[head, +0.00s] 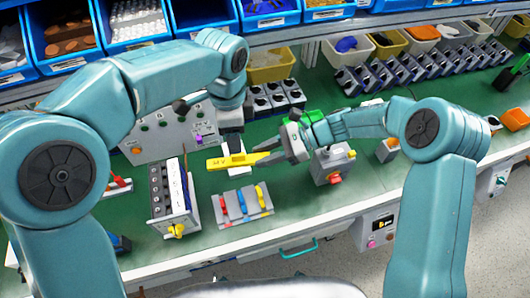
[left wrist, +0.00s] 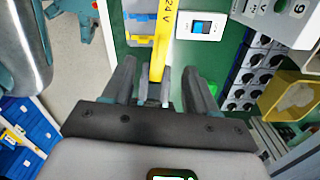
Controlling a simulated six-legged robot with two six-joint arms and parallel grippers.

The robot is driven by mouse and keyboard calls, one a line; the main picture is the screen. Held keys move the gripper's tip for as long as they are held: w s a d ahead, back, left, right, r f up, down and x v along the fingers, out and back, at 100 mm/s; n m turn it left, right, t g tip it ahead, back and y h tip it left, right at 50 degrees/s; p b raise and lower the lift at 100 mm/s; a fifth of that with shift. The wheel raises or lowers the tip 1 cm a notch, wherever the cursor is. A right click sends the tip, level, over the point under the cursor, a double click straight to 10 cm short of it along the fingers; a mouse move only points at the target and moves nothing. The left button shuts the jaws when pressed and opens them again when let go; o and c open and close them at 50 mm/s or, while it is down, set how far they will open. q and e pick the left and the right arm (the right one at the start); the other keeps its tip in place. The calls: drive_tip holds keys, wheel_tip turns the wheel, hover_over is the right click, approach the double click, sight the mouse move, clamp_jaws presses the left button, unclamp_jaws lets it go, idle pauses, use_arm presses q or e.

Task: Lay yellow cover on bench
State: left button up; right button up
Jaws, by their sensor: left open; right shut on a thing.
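The yellow cover (head: 228,162) is a long flat bar with dark lettering, held over the green bench (head: 335,107). My right gripper (head: 280,150) is shut on its right end. My left gripper (head: 236,150) is open, just above and behind the middle of the cover. In the left wrist view the cover (left wrist: 163,38) shows "24 V", and its near end lies between the spread fingers of my left gripper (left wrist: 158,88). I cannot tell whether they touch it. A white plate with a blue rocker switch (left wrist: 202,27) is beside the cover.
A grey control box (head: 175,133) stands behind to the left. A rack with a yellow knob (head: 172,200) and a holder with coloured handles (head: 243,204) are in front. A red-knob box (head: 333,166) stands right. Bins line the back; some green bench is bare.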

use_arm(q)
drive_tip(key=shift+r, duration=1.05)
